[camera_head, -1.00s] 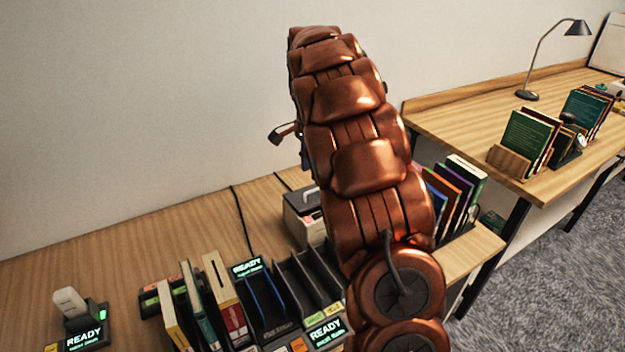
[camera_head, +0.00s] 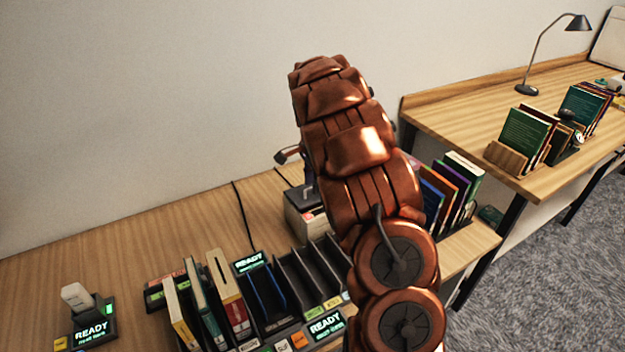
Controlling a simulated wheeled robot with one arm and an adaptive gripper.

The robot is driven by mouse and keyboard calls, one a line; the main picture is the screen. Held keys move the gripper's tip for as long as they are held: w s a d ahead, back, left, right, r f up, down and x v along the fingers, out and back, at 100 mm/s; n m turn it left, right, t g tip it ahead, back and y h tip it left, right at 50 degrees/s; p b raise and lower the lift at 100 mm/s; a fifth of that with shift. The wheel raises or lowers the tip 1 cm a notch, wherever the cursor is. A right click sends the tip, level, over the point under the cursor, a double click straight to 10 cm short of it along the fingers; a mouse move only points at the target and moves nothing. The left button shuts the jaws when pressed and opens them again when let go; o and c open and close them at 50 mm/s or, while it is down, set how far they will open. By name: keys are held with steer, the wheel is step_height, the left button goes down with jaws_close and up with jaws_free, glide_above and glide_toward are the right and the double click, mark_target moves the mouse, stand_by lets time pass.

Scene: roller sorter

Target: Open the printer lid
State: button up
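The printer (camera_head: 297,219) is a small pale box with a dark top, standing on the desk just left of my arm. My copper-coloured arm hides its right side, and I cannot tell for sure how its lid stands. A part of my gripper (camera_head: 292,157) shows as a dark piece sticking out left of the arm, above the printer. A dark part reaches down close to the printer's top; I cannot tell whether it touches. The rest of the gripper, including the gap between its fingers, is hidden behind the arm.
A slotted sorter (camera_head: 285,290) with books and READY screens stands in front of the printer. A scanner (camera_head: 85,310) stands at far left. Upright books (camera_head: 450,190) stand right of my arm. The desk's left back area is clear.

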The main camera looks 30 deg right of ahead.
steer(key=shift+f, duration=0.1)
steer(key=shift+c, duration=0.3)
jaws_close()
stand_by(0.4)
